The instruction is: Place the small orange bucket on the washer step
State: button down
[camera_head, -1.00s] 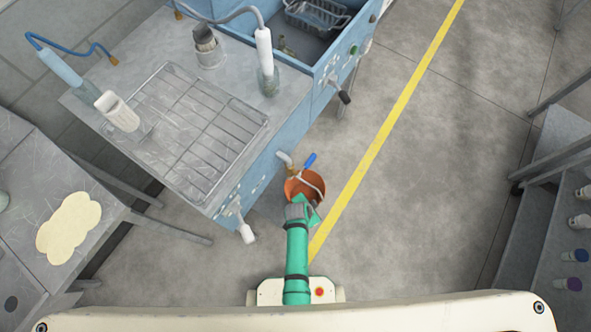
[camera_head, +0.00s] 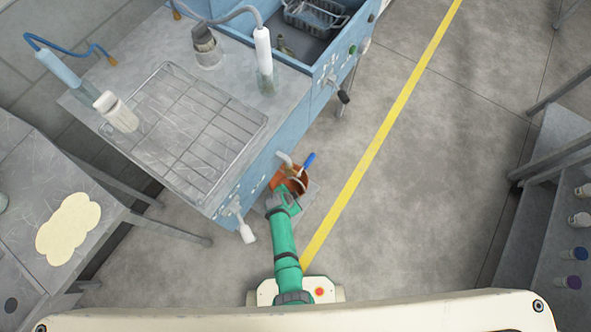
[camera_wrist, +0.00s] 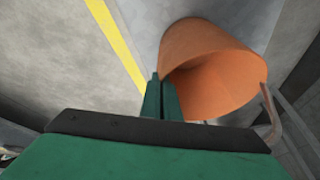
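The small orange bucket (camera_head: 292,178) is at the front side of the blue washer in the head view, beside a pipe and a blue-handled lever. In the wrist view the bucket (camera_wrist: 215,65) fills the upper middle, with its handle (camera_wrist: 271,115) at the right. My green gripper (camera_head: 287,191) is at the bucket's near edge. Its fingers (camera_wrist: 161,98) are close together at the rim and appear shut on the bucket wall. A grey plate, apparently the washer step (camera_head: 307,197), shows partly under the bucket and gripper. I cannot tell whether the bucket touches it.
The blue washer (camera_head: 262,172) with a wire rack (camera_head: 200,130) on top stands at the left. A white-ended spout (camera_head: 247,233) sticks out near my arm. Metal table (camera_head: 90,225) lies left, metal shelves (camera_head: 560,170) right. The floor right of the yellow line is open.

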jog(key=c, duration=2)
grip_release()
jog(key=shift+f, duration=0.1)
jog(key=s+a+r+n+t+y, duration=0.2)
jog(key=s+r+n+t, duration=0.1)
jog(key=s+r, duration=0.6)
jog(key=s+a+r+n+t+y, duration=0.1)
jog(key=s+a+r+n+t, duration=0.15)
jog(key=s+r, duration=0.55)
jog(key=s+d+r+n+t, duration=0.1)
jog(key=s+r+n+t, duration=0.1)
jog(key=r, duration=0.9)
jog(key=s+d+r+n+t, duration=0.1)
jog(key=s+r+n+t, duration=0.1)
jog(key=r, duration=0.8)
jog(key=s+r+n+t, duration=0.2)
jog(key=r, duration=0.9)
jog(key=shift+d+r+n, duration=0.25)
jog(key=shift+d+r, duration=0.1)
jog(key=shift+d, duration=0.05)
